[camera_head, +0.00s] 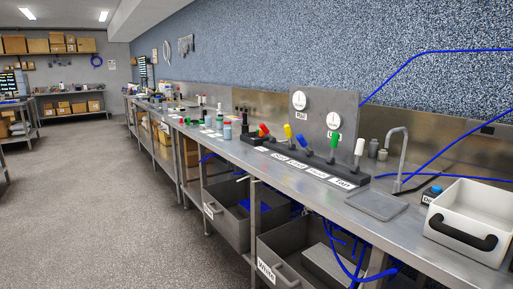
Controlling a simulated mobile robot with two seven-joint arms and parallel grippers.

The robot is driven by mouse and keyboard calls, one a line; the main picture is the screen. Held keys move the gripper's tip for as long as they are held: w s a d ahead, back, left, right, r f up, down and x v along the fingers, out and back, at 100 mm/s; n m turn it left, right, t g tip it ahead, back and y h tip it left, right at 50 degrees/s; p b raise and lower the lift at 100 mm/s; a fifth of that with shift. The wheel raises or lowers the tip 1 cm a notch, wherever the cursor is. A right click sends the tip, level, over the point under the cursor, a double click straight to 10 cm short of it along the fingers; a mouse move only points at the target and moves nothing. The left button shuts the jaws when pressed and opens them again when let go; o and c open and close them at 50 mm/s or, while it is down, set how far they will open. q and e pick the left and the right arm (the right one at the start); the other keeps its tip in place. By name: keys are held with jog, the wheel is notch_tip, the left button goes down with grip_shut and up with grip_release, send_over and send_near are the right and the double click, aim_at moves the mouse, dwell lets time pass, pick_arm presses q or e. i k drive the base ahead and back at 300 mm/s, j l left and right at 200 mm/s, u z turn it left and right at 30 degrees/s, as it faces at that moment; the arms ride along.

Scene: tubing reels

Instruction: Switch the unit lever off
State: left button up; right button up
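A dark lever bank (318,165) stands on the steel bench in the head view. It carries a red-orange lever (264,130), a yellow lever (288,131), a blue lever (301,141), a green lever (335,140) and a white lever (359,147). The red-orange, yellow and blue levers lean to the left. The green and white levers stand nearly upright. White labels (342,183) run along the front of the bank. Their text is too small to read surely, so I cannot tell which lever is the unit lever. Neither gripper is in view.
A grey panel (320,106) with two round gauges (299,100) stands behind the levers. To the right are a tap (403,150), a grey square plate (376,204) and a white bin (474,215). Grey drawers (290,262) sit below. The floor (100,210) at left is clear.

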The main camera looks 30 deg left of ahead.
aim_at(300, 139)
jog(key=u, duration=0.6)
jog(key=i+j+z, duration=0.1)
jog(key=i+j, duration=0.2)
jog(key=i+j+z, duration=0.15)
jog(key=i+j, duration=0.15)
jog(key=j, duration=0.15)
jog(key=i+j+z, duration=0.1)
jog(key=i+j, duration=0.15)
jog(key=j, duration=0.15)
jog(key=i+j+z, duration=0.1)
jog(key=i+j, duration=0.2)
jog(key=j, duration=0.15)
jog(key=i+j+z, duration=0.15)
jog(key=j, duration=0.3)
jog(key=i+j+z, duration=0.1)
jog(key=i+j, duration=0.2)
jog(key=j, duration=0.2)
jog(key=i+j+z, duration=0.1)
jog(key=j, duration=0.4)
jog(key=i+j+z, duration=0.15)
jog(key=i+j, duration=0.15)
jog(key=j, duration=0.2)
jog(key=i, duration=0.15)
